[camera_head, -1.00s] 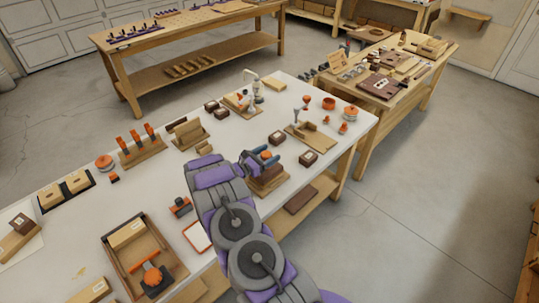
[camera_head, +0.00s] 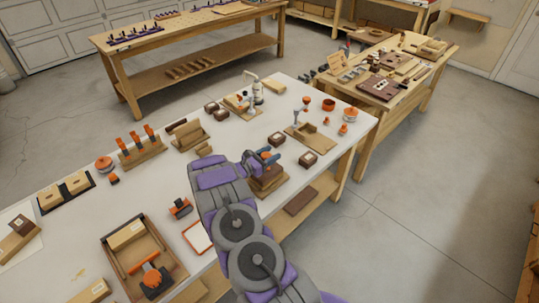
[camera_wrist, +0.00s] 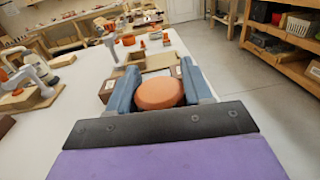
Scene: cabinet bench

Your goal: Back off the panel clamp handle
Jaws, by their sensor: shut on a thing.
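The panel clamp handle is a round orange knob (camera_wrist: 160,94), seen in the wrist view between the two blue-grey fingers of my gripper (camera_wrist: 158,75). The fingers are shut on its sides. In the head view my gripper (camera_head: 268,156) is over a brown wooden block (camera_head: 268,183) near the table's front edge, and only a little orange of the knob shows between the fingers. The clamp's parts below the knob are mostly hidden by my gripper and arm.
The white bench top (camera_head: 160,190) holds other fixtures. An orange-and-black clamp (camera_head: 180,208) and a wooden tray (camera_head: 117,251) are to the left. The floor at right is clear.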

